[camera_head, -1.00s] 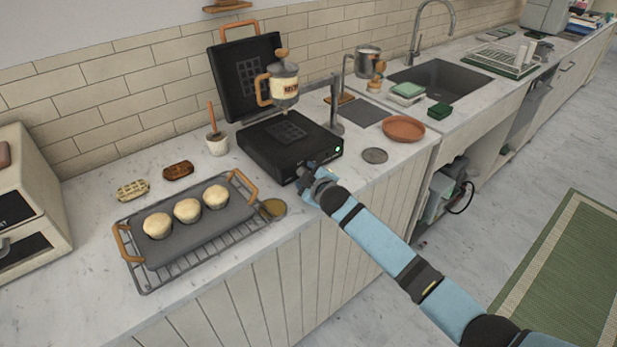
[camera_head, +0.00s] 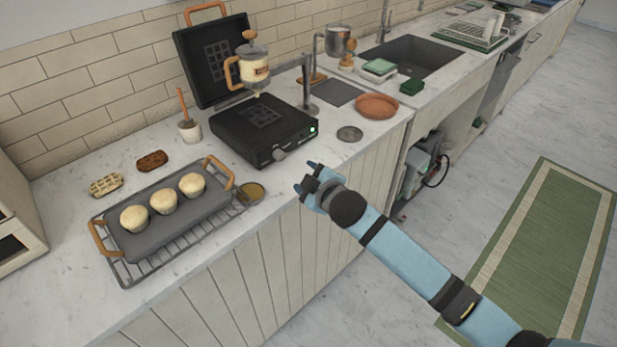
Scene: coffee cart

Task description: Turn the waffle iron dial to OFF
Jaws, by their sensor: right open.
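The black waffle iron (camera_head: 236,135) stands on the counter with its lid (camera_head: 217,62) raised. Its dial (camera_head: 279,155) is a small grey knob on the front face, and a small greenish light (camera_head: 313,130) shows at the right of that face. The dial's marking is too small to read. My right gripper (camera_head: 309,177) is open and empty, in front of the counter edge, apart from the dial and to its lower right. My left gripper is not in view.
A tray with muffins on a wire rack (camera_head: 140,277) lies left of the iron. A terracotta dish (camera_head: 377,106) and grey disc (camera_head: 350,134) lie to the right. The floor in front is clear.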

